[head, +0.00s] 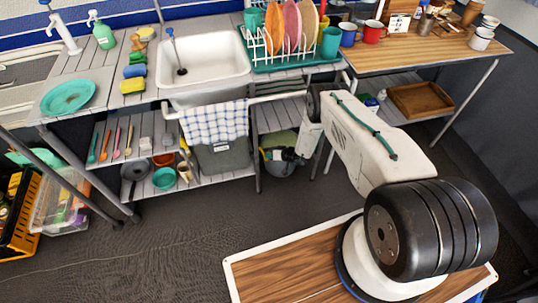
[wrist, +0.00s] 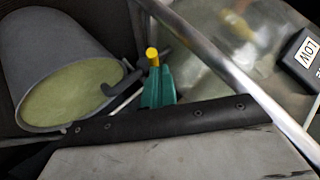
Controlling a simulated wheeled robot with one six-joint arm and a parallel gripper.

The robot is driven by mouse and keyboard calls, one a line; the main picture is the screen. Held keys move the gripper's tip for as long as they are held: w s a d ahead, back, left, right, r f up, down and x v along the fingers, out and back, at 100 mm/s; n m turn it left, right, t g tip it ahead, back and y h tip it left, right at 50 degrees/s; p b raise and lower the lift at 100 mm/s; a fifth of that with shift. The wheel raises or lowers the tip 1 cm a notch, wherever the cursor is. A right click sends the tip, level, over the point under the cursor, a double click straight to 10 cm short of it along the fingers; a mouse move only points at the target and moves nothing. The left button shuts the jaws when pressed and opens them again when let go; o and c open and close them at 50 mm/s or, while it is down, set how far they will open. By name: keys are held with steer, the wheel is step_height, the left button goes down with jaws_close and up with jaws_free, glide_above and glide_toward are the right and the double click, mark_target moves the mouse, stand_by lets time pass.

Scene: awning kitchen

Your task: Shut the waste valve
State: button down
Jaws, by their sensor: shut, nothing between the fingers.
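In the wrist view my gripper (wrist: 157,88) shows as teal fingers, shut and empty, pointing up the picture from a dark bolted bar. A yellow handle end (wrist: 152,56), seemingly the waste valve's, shows just beyond the fingertips. I cannot tell whether they touch it. A dark hooked spout (wrist: 120,84) lies just left, over the bucket's rim. The grey bucket (wrist: 45,60) holds greenish water. In the head view my gripper (head: 289,155) is low under the counter, in front of the bucket (head: 282,139). The valve's body and its lever position are hard to make out.
A metal rail (wrist: 225,65) crosses the wrist view close beyond the fingers. A black box marked LOW (wrist: 303,58) is at its right. In the head view a grey bin with a checked towel (head: 217,124) stands left of the bucket. The dark floor (head: 170,240) ahead is clear.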

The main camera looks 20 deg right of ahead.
steer(key=shift+s+a+f, duration=0.15)
steer(key=shift+s+a, duration=0.1)
steer(key=shift+a, duration=0.3)
steer(key=w+r+v, duration=0.1)
steer(key=v, duration=1.2)
steer(key=shift+r, duration=0.25)
steer(key=shift+w, duration=0.15)
